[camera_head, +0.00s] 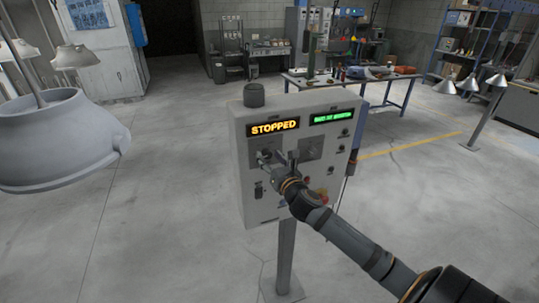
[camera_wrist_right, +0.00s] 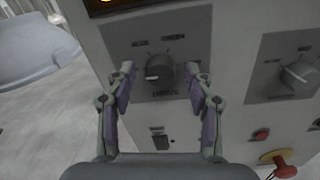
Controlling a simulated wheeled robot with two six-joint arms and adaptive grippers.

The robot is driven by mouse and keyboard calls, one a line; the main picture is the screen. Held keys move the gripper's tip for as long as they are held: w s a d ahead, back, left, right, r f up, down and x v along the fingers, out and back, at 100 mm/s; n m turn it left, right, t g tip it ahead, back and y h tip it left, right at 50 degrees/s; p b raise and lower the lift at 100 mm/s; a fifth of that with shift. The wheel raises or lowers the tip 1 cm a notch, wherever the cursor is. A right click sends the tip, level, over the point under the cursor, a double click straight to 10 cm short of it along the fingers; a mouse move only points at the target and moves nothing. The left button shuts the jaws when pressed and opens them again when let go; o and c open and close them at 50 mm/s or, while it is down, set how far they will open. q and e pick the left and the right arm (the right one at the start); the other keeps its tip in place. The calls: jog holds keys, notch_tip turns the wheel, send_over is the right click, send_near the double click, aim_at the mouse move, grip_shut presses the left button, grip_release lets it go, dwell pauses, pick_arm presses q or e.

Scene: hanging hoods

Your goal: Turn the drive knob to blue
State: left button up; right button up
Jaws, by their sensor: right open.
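The drive knob (camera_wrist_right: 160,68) is a dark round knob on a grey plate of the control box (camera_head: 240,185). Its pale pointer mark faces left in the right wrist view. I cannot make out a blue mark around it. My right gripper (camera_head: 277,160) is in front of this plate. In the right wrist view my right gripper (camera_wrist_right: 160,76) is open, with one finger on each side of the knob. I see no clear contact. In the head view the fingers partly hide the knob. My left gripper is out of view.
A second knob (camera_wrist_right: 300,73) sits on a plate to the right. A grey hood (camera_head: 55,145) hangs at the left. The floor around the box's post is clear.

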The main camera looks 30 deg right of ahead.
jog(key=shift+s, duration=0.15)
jog(key=shift+c, duration=3)
grip_shut()
jog(key=shift+m, duration=0.4)
jog(key=shift+f+m, duration=0.1)
jog(key=shift+m, duration=0.6)
jog(key=m+b, duration=0.1)
jog(key=m, duration=0.4)
jog(key=shift+f+b, duration=0.1)
jog(key=shift+b, duration=0.25)
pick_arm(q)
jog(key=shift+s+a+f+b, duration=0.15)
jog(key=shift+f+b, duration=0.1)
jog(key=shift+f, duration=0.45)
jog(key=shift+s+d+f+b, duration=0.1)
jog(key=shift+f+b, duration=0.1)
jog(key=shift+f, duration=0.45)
pick_arm(e)
jog(key=shift+m+h, duration=0.3)
jog(key=shift+m, duration=2)
